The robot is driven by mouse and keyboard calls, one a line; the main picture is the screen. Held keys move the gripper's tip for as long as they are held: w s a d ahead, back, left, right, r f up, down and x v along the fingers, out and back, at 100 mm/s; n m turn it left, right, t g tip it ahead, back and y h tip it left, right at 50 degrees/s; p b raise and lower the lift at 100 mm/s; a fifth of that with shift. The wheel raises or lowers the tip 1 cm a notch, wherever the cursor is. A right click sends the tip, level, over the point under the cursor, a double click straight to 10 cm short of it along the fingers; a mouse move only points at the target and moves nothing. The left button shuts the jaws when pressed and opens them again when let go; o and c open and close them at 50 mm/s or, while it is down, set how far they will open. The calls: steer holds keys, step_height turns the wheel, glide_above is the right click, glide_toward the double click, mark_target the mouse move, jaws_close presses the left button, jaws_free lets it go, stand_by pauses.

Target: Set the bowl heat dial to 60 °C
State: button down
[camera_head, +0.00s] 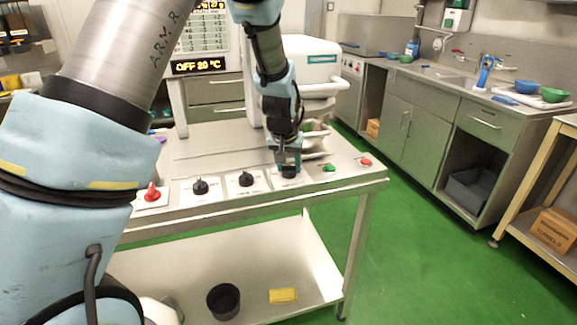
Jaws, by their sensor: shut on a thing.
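A sloped front panel carries a row of dials with labels too small to read. My gripper (288,163) points down at the rightmost black dial (289,173) and is shut on it, hiding most of it and its pointer. Two other black dials stand to its left, a middle one (246,179) and a left one (200,187). I cannot tell by label which one is the bowl heat dial. The lit display (197,66) above reads "OFF 20 °C" in yellow.
A red knob (152,193) sits at the panel's left end; a green button (329,168) and a red button (366,161) sit right of my gripper. The white machine (308,65) stands just behind it. Green floor (400,230) is open at right.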

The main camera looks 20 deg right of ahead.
steer(key=shift+c, duration=1.5)
jaws_free()
steer(key=shift+r, duration=0.1)
steer(key=b+v, duration=0.2)
steer(key=v, duration=0.8)
steer(key=shift+r, duration=0.3)
steer(key=shift+s, duration=0.1)
steer(key=s+a+f+n+y, duration=0.1)
steer(key=s+a+n, duration=0.1)
steer(key=a, duration=0.9)
steer(key=s+a+f+n+g, duration=0.1)
steer(key=s+a+f+n, duration=0.1)
steer(key=a, duration=0.9)
steer(key=s+a+f+n+g+y, duration=0.1)
steer(key=s+a+f+n, duration=0.1)
steer(key=a, duration=1)
steer(key=shift+s+y, duration=0.3)
steer(key=shift+s, duration=0.4)
